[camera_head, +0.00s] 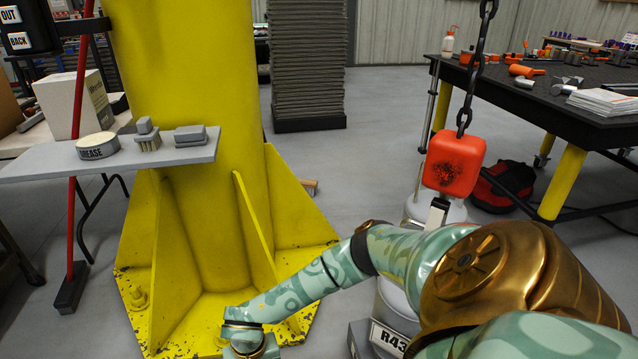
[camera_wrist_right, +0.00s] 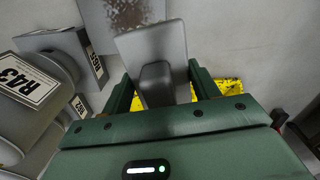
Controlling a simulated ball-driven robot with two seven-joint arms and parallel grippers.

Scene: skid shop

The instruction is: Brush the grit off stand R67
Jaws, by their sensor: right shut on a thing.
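My right gripper (camera_wrist_right: 162,85) is shut on a grey tool (camera_wrist_right: 155,45), which has a flat plate and a raised grip. I see no bristles on it from here. Just beyond the tool, at the top of the right wrist view, a grey surface with brown, grit-like specks (camera_wrist_right: 128,10) shows. No R67 label is readable, so I cannot tell which stand this is, or whether the tool touches it. In the head view my right arm reaches down to the bottom edge, and its fingers are out of frame. My left gripper is not in view.
Labels R43 (camera_wrist_right: 28,82) and R65 (camera_wrist_right: 97,66) mark neighbouring things. A yellow column (camera_head: 190,80) with a flanged base stands left. A grey shelf (camera_head: 40,165) holds a grease tin (camera_head: 98,146), a bristle brush (camera_head: 148,138) and a grey block (camera_head: 190,135). An orange block (camera_head: 453,163) hangs on a chain.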

